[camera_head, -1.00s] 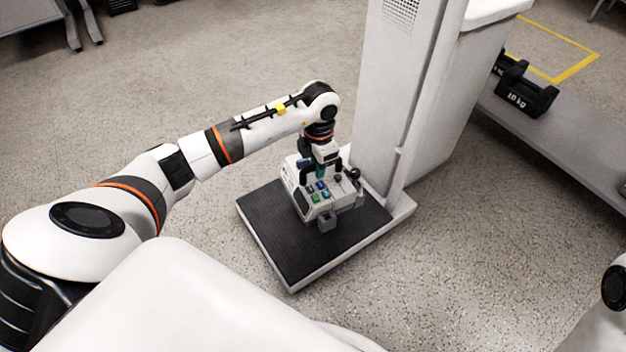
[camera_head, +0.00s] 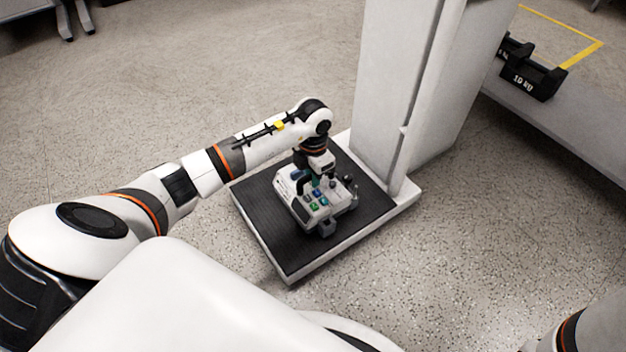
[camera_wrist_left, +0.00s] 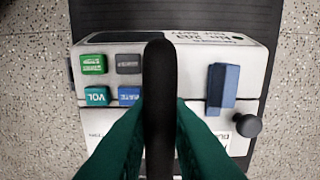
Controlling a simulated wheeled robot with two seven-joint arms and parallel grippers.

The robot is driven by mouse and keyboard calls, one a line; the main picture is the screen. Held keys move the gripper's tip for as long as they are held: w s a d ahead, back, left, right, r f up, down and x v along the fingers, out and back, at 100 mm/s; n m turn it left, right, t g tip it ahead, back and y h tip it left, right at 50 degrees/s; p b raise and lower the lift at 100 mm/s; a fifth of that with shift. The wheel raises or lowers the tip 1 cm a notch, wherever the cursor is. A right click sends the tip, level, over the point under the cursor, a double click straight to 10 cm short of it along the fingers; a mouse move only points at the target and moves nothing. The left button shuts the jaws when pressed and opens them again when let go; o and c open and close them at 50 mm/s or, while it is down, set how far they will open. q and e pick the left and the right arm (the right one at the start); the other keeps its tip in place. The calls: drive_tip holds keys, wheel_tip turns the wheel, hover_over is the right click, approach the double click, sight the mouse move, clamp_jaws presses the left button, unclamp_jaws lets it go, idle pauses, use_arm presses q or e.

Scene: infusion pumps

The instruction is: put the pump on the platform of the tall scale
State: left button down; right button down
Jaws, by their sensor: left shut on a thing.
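The white pump (camera_head: 300,203) with green and blue buttons is over the black platform (camera_head: 259,225) of the tall scale (camera_head: 385,90) in the head view. I cannot tell whether it rests on the platform or hangs just above it. My left gripper (camera_head: 318,182) is above the pump. In the left wrist view, its green fingers are shut on the pump's dark handle (camera_wrist_left: 159,75). The pump's buttons (camera_wrist_left: 95,95), blue clip (camera_wrist_left: 223,88) and black knob (camera_wrist_left: 248,125) show around the fingers. My right gripper is out of view; only part of that arm shows at the lower right.
The scale's white column stands behind and right of the pump. A black 10 kg weight (camera_head: 530,80) sits on a grey shelf (camera_head: 570,117) at the right. Speckled floor (camera_head: 470,240) around the scale is open.

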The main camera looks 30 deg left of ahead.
use_arm(q)
drive_tip(key=shift+w, duration=0.1)
drive_tip(key=shift+f, duration=0.15)
drive_tip(key=c, duration=1.8)
unclamp_jaws()
drive_tip(key=shift+f, duration=0.15)
drive_tip(key=o, duration=0.4)
drive_tip(key=shift+o, duration=0.2)
